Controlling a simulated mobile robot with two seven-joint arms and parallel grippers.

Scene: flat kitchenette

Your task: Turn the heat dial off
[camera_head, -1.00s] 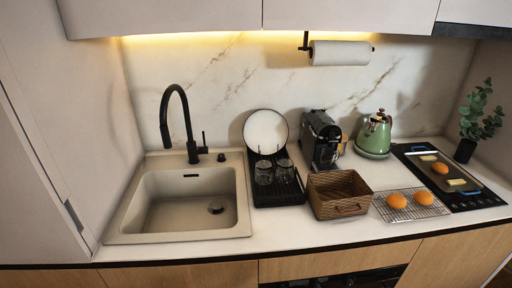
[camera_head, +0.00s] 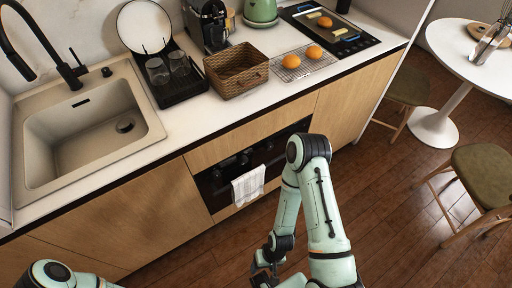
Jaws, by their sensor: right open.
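The black oven front (camera_head: 285,146) is set into the wooden cabinets below the counter. Small round dark knobs (camera_head: 244,158) sit along its upper part; they are too small and dark for me to read their settings or tell which one is the heat dial. My right gripper (camera_head: 264,272) is at the bottom centre, below and in front of the oven, apart from it. It is open and empty. Only a piece of my left arm shows at the bottom left corner; its gripper is out of the frame.
A white towel (camera_head: 248,187) hangs on the oven front. Above are the sink (camera_head: 75,135), drying rack (camera_head: 182,88), wicker basket (camera_head: 236,84) and cooling rack with oranges (camera_head: 292,61). Stools (camera_head: 482,170) and a white table (camera_head: 450,45) stand to the right on open wooden floor.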

